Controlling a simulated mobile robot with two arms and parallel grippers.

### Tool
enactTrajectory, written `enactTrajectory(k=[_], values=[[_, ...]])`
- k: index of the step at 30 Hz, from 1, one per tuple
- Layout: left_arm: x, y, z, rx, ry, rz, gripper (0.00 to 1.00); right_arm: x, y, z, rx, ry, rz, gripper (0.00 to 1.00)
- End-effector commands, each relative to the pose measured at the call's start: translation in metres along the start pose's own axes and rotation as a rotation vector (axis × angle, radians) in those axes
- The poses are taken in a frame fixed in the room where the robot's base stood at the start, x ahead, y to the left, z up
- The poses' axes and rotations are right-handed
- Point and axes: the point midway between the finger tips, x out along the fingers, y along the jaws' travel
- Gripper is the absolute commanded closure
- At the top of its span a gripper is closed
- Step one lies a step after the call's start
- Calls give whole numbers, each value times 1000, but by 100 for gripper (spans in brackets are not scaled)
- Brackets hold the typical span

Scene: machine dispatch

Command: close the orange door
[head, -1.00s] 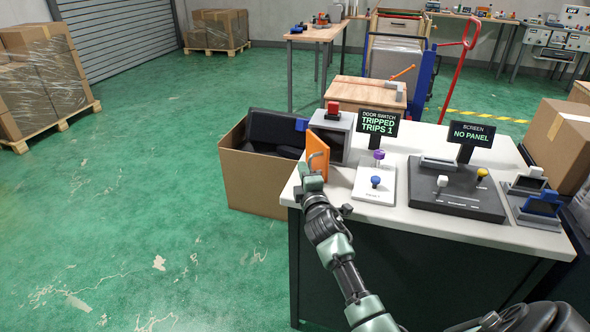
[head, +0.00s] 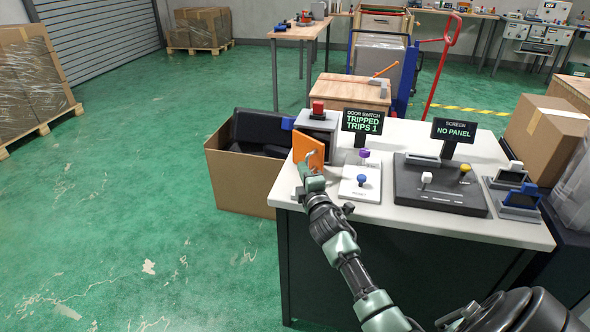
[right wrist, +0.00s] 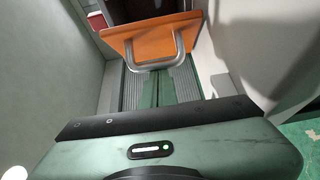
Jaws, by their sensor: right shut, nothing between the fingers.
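The orange door (head: 304,146) is on the grey box (head: 318,124) with the red button at the left end of the white table. It stands ajar, angled out from the box front. The right wrist view shows the door (right wrist: 128,46) with its grey metal handle (right wrist: 157,66). My right gripper (head: 309,170) is at the door's outer face, by the handle. Its fingers (right wrist: 157,90) are shut and empty, just below the handle in the wrist view; I cannot tell whether they touch it. The door switch sign reads "TRIPPED TRIPS 1". My left gripper is not in view.
A purple and blue knob panel (head: 361,184) lies right of the door, then a dark control panel (head: 440,186). A cardboard box (head: 240,180) with dark items stands on the floor left of the table (head: 400,216). Open green floor lies further left.

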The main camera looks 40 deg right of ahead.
Motion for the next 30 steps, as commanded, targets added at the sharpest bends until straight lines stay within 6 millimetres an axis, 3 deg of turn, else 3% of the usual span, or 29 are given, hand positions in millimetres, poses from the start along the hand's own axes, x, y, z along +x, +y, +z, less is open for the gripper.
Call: enactTrajectory(k=[12, 30], values=[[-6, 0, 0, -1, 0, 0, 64, 4, 1, 38, -2, 0, 0, 100], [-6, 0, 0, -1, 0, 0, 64, 8, 1, 49, 0, 0, 0, 100]])
